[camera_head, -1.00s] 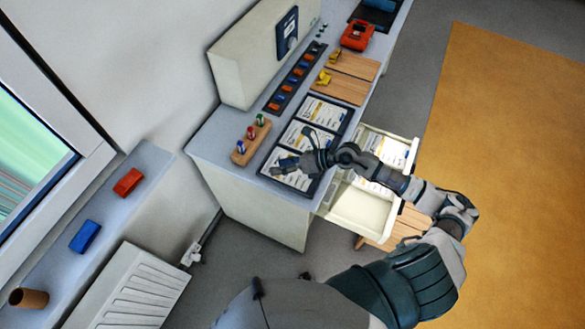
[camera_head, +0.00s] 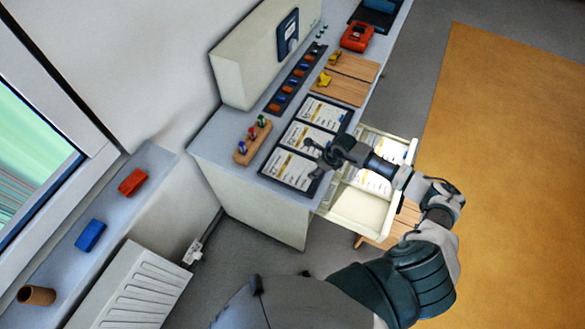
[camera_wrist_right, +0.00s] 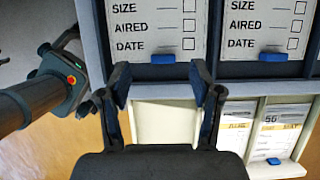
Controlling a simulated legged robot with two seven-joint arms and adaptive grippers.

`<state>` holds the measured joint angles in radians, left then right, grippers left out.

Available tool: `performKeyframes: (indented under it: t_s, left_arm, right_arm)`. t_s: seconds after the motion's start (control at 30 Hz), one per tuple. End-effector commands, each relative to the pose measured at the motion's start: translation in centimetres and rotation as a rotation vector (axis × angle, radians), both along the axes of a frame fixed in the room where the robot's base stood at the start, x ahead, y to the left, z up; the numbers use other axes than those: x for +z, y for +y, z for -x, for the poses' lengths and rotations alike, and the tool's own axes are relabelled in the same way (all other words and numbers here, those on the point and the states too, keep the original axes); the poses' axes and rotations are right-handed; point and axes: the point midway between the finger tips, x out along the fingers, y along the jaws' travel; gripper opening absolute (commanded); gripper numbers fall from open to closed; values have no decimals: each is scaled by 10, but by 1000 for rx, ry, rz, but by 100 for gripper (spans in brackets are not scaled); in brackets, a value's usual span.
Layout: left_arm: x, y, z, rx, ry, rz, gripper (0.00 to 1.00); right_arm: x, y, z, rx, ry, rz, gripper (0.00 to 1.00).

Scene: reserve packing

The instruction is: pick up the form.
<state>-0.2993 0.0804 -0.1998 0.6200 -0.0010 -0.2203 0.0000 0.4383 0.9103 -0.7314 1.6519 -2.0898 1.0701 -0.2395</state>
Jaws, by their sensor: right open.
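Several white printed forms lie in a dark tray (camera_head: 347,123) on the counter. In the head view the lower one (camera_head: 288,168), the middle one (camera_head: 308,138) and the upper one (camera_head: 325,112) show. The right wrist view shows a left form (camera_wrist_right: 157,27) and a right form (camera_wrist_right: 262,27) with SIZE, AIRED and DATE lines, each with a blue tab. My right gripper (camera_head: 317,158) is open and empty at the tray's drawer-side edge. In the wrist view its fingertips (camera_wrist_right: 163,86) are below the left form, with nothing between them.
An open drawer (camera_head: 360,210) juts from the counter beneath my right arm, with printed cards (camera_head: 370,182) in it and a bare front compartment. A wooden stand with colored pegs (camera_head: 251,141), a block strip (camera_head: 298,78) and wooden boards (camera_head: 340,87) share the counter.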

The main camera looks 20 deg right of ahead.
Motion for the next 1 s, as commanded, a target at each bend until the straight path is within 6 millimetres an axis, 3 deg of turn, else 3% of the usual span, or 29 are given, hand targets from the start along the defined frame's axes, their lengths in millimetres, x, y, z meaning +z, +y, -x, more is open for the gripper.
performKeyframes:
  t_s: [0.4,0.67,0.73,0.9,1.0]
  left_arm:
    - [11,-1,-1,1,-1,1,42]
    - [10,-2,-1,1,-1,2,42]
    - [10,-2,-1,1,-1,2,42]
    - [10,-2,0,1,-2,2,42]
    - [10,-2,0,1,-1,2,42]
  right_arm:
    - [-51,2,-9,-2,1,-4,65]
    - [-55,3,-10,0,-1,-1,65]
    - [-55,4,-10,0,-1,-1,55]
    - [-56,4,-10,-1,1,-1,12]
    - [-56,3,-10,0,1,-2,10]
